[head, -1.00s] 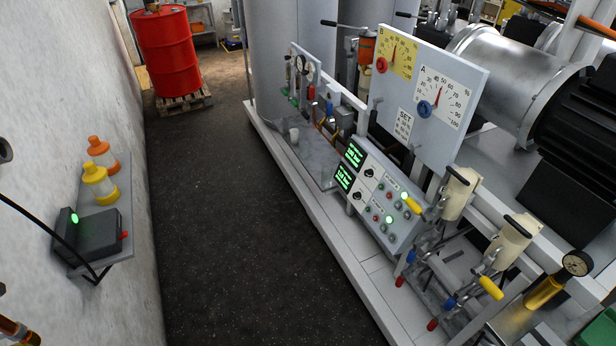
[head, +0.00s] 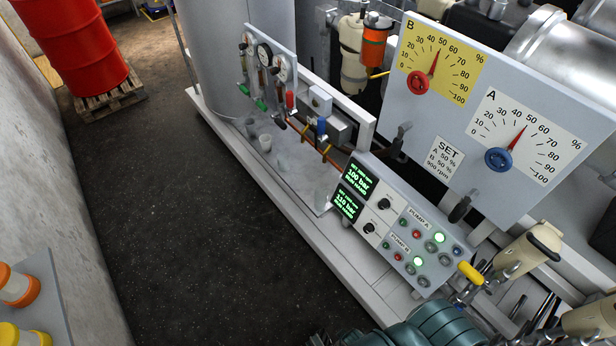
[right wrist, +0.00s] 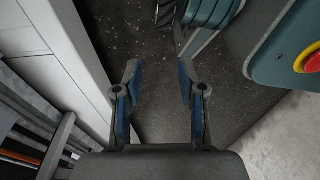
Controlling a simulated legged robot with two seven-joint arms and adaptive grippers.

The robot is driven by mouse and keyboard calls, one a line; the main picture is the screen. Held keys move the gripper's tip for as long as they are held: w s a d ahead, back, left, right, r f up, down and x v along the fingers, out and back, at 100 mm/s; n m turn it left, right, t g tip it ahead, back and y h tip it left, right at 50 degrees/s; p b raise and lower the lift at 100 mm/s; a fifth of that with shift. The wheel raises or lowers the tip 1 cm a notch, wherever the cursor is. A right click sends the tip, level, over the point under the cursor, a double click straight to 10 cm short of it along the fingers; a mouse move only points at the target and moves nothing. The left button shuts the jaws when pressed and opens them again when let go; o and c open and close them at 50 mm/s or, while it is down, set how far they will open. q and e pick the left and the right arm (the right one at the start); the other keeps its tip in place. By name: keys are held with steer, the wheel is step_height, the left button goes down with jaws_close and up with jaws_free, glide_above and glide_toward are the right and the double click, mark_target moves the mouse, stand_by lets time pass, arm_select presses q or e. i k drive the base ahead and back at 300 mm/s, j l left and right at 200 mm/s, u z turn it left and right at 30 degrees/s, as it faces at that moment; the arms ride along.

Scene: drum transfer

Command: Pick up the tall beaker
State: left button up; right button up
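A tall, clear beaker (head: 321,197) stands at the near end of the grey tray beside the control panel in the head view. Its outline is faint against the tray. Smaller beakers stand farther back on the same tray, among them a whitish one (head: 265,143). My right gripper (right wrist: 160,105) is open and empty in the right wrist view, over the dark floor beside the white base. It is apart from the beakers, and no beaker shows in that view. My left gripper is out of view.
The control panel (head: 402,222) with green displays stands right of the tall beaker. A gauge board (head: 455,150) rises behind it, and valves with a pipe stand behind the tray. A red drum (head: 75,50) on a pallet is back left. The floor aisle (head: 180,220) is clear.

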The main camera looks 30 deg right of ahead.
mark_target(321, 194)
steer(key=i+z, duration=0.3)
steer(key=z, duration=0.2)
steer(key=i+j+z, duration=0.15)
steer(key=z, duration=0.3)
steer(key=i+j+z, duration=0.25)
steer(key=z, duration=0.25)
steer(key=i+j, duration=0.05)
steer(key=i, duration=0.05)
